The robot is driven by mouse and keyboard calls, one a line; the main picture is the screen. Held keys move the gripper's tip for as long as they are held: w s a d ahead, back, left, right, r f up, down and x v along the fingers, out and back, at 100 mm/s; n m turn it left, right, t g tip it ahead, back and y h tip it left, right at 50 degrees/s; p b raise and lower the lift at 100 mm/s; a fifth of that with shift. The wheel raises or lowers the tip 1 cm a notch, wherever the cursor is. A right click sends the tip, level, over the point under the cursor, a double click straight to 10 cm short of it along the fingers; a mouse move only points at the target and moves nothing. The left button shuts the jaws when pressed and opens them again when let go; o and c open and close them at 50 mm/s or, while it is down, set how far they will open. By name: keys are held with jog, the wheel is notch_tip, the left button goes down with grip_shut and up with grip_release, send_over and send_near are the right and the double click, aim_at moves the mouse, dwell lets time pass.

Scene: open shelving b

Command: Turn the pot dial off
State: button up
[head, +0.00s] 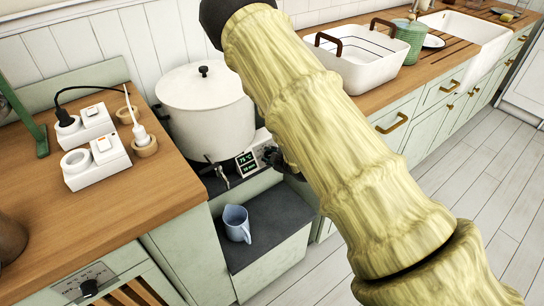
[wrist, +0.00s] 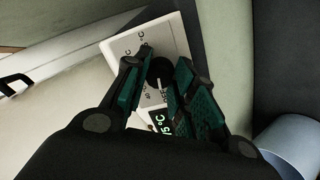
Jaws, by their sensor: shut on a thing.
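The large white lidded pot (head: 205,108) stands on a dark surface in the gap between counters. Its control panel (head: 247,160) with a lit green display reading about 75 °C faces the front. In the wrist view the black round dial (wrist: 160,72) sits on the pale dial plate (wrist: 131,44) with small markings. My gripper (wrist: 164,63) has its green-padded fingers on either side of the dial and is shut on it. In the head view my gripper (head: 275,160) is at the panel's right end, and my arm hides much of it. The dial's exact setting cannot be read.
A blue jug (head: 237,223) stands on the dark shelf below the pot's tap (head: 219,174). White sockets with plugs (head: 97,157) are on the left wooden counter. The floor is clear.

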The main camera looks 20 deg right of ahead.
jog(key=shift+d+f, duration=0.1)
jog(key=o, duration=1.1)
jog(key=shift+c, duration=0.2)
jog(key=v, duration=1.2)
jog(key=shift+s+f, duration=0.1)
jog(key=s+f+m+g+h+p, duration=0.1)
jog(key=s+f+m+g+p, duration=0.25)
jog(key=s+f, duration=0.4)
jog(key=s+f+m+g+h+p, duration=0.15)
jog(key=s+f+m, duration=0.35)
jog(key=s, duration=0.6)
jog(key=s+a+f+m+g+p, duration=0.2)
jog(key=s+m+g+p, duration=0.2)
jog(key=s, duration=1.5)
jog(key=shift+s+a+f+m+g, duration=0.2)
jog(key=shift+s+f+m+g, duration=0.05)
jog(key=shift+m+g, duration=0.9)
